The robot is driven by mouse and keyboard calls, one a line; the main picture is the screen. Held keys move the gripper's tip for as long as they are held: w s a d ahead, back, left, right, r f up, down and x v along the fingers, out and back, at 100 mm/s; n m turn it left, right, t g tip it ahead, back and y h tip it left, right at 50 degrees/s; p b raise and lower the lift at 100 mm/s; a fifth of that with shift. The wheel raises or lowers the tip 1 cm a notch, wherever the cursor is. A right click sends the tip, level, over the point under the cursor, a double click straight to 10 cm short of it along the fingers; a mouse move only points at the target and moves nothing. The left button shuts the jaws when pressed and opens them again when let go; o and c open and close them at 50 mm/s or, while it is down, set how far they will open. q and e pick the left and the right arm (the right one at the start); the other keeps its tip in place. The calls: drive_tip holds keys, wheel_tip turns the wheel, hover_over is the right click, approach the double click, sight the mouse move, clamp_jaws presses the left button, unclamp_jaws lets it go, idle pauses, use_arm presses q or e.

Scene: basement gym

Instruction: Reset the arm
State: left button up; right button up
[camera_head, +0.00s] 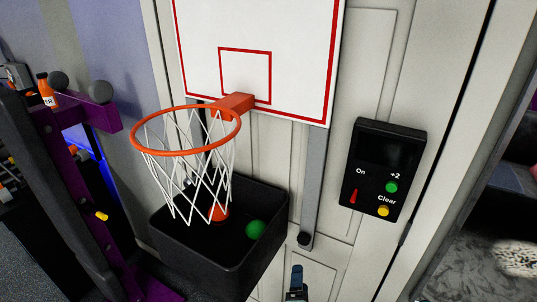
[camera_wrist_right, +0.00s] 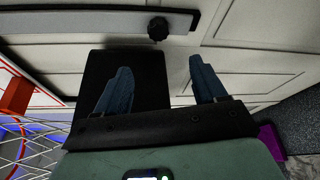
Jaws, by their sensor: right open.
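My right gripper (camera_head: 297,276) shows at the bottom edge of the head view, in front of the white door and right of the black bin. In the right wrist view its two blue-grey fingers (camera_wrist_right: 160,66) stand wide apart with nothing between them. A dark box shape lies behind the fingers there. My left gripper is not in the head view.
A basketball hoop (camera_head: 187,150) with a white backboard (camera_head: 300,60) hangs on the door (camera_head: 372,45). The black bin (camera_head: 205,262) below holds an orange ball (camera_head: 219,213) and a green ball (camera_head: 256,229). A black control panel (camera_head: 385,150) is at right. A purple rack (camera_head: 85,190) stands left.

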drive_tip(key=s+d+f+m+g, duration=0.2)
drive_tip(key=s+f+m+g, duration=0.15)
drive_tip(key=f, duration=0.45)
drive_tip(key=s+d+f+m+g, duration=0.3)
drive_tip(key=s+f, duration=0.1)
drive_tip(key=f, duration=0.5)
drive_tip(key=s+d+f+m+g, duration=0.2)
drive_tip(key=s+f+m+g, duration=0.15)
drive_tip(key=f, duration=0.45)
drive_tip(key=s+a+f+m+g+y, duration=0.3)
drive_tip(key=s+m, duration=0.3)
drive_tip(key=s, duration=0.2)
drive_tip(key=s+a+f+m+g+y, duration=0.3)
drive_tip(key=s+f+m+g+y, duration=0.1)
drive_tip(key=s, duration=0.5)
drive_tip(key=shift+a+f+m, duration=0.4)
drive_tip(key=shift+f+m, duration=0.2)
drive_tip(key=shift+m, duration=0.6)
